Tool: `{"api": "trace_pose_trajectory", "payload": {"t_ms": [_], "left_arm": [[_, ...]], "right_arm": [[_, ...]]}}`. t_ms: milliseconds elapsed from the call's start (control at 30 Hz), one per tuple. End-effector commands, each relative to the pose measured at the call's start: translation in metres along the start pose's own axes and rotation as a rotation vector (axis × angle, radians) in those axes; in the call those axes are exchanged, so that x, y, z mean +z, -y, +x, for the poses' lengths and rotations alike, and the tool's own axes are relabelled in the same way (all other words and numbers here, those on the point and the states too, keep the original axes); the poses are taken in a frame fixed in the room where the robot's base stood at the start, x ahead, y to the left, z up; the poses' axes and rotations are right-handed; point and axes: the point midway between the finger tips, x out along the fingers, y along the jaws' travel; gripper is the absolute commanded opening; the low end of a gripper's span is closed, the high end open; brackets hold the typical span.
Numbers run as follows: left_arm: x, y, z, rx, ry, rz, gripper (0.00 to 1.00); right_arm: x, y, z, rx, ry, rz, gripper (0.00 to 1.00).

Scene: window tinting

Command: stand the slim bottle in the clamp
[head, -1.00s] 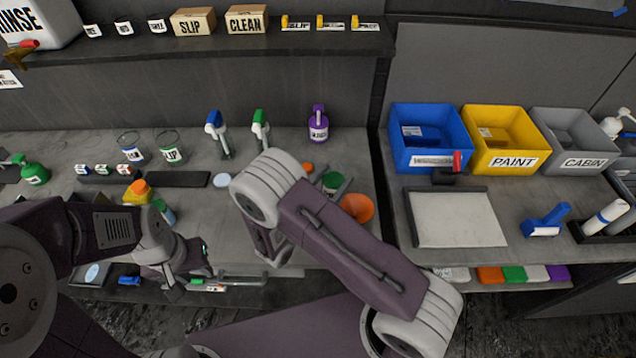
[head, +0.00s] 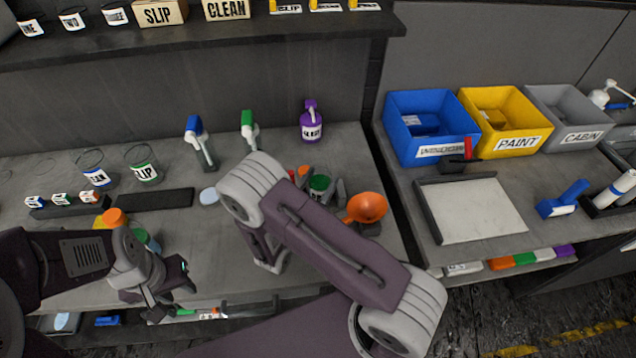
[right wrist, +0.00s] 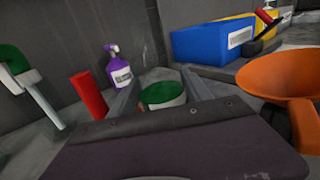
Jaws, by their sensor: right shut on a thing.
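My right gripper (right wrist: 162,97) is shut on a green-capped bottle with a pale body (right wrist: 165,93), apparently the slim bottle. Grey fingers flank it, and its lower part is hidden behind my wrist. The bottle's green cap (head: 320,184) also shows in the head view, just beyond my right arm. A red upright cylinder (right wrist: 88,94) stands left of it in the right wrist view; I cannot tell whether it belongs to the clamp. I cannot pick out the clamp for certain. My left gripper (head: 168,290) hangs near the bench's front edge at left, its jaws unclear.
An orange funnel (head: 366,207) is close right of the held bottle. A purple spray bottle (head: 311,124) and blue-topped (head: 200,142) and green-topped (head: 249,130) tools stand behind. Blue (head: 430,127), yellow (head: 505,122) and grey bins are at right, behind a pale tray (head: 470,208).

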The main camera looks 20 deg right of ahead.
Motion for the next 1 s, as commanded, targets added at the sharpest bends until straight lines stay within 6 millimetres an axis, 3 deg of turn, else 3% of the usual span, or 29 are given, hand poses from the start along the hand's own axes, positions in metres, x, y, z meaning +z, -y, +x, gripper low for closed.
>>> {"api": "trace_pose_trajectory", "payload": {"t_ms": [133,167,667,1000], "left_arm": [[0.000,0.000,0.004,0.000,0.000,0.000,0.36],[0.000,0.000,0.002,0.000,0.000,0.000,0.36],[0.000,0.000,-0.001,0.000,0.000,0.000,0.36],[0.001,0.000,0.010,0.000,0.000,0.000,0.36]], "right_arm": [[-0.004,0.000,0.000,-0.001,0.001,0.000,0.06],[-0.003,0.000,0.000,-0.001,0.000,0.000,0.65],[0.001,0.000,-0.002,0.001,0.001,0.000,0.66],[-0.001,-0.002,-0.067,0.006,0.000,0.001,0.66]]}}
